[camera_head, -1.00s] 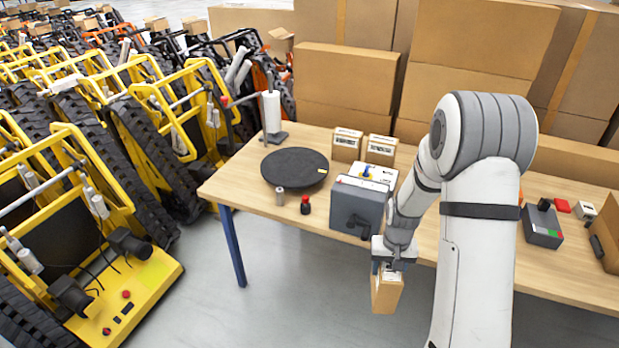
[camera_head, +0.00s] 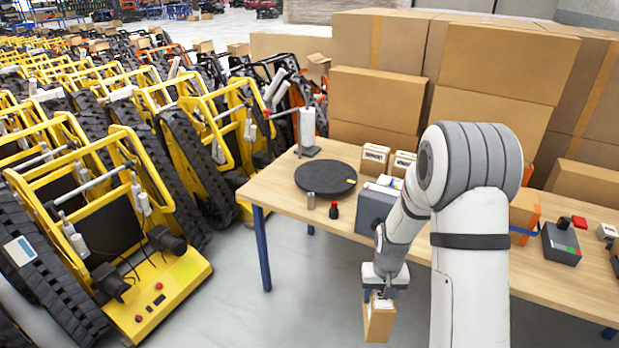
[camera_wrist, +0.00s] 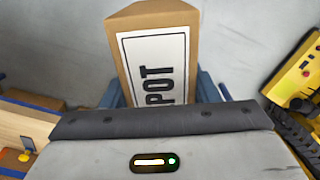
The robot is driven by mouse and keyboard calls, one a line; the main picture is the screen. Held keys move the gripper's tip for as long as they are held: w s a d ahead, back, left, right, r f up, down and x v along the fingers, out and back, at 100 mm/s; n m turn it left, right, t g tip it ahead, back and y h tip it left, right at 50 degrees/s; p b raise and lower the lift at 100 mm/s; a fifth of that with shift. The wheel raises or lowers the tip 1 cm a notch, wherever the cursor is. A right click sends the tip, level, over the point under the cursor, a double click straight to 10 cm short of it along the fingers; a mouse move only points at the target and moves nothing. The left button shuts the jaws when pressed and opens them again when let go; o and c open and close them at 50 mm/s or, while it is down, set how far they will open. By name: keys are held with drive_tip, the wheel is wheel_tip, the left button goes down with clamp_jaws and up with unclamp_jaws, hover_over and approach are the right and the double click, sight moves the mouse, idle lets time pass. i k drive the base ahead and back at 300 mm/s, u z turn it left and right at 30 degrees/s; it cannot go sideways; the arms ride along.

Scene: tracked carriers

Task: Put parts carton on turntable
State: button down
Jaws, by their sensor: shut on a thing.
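A small brown parts carton (camera_head: 379,320) with a white label is held in my gripper (camera_head: 380,294), low in front of the table's front edge. In the wrist view the carton (camera_wrist: 158,58) shows a label with the letters "POT", and my gripper's blue fingers (camera_wrist: 163,95) are shut on its sides. The turntable (camera_head: 325,178) is a flat black disc on the left part of the table, with a small yellow mark on its right rim. Its top is empty. My gripper is apart from it, below and to its right.
Yellow tracked carriers (camera_head: 150,290) fill the left.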

sight(326, 174)
drive_tip(key=z, duration=1.85)
drive_tip(key=i, duration=0.1)
drive_tip(key=u, duration=3.2)
drive_tip(key=i, duration=1.6)
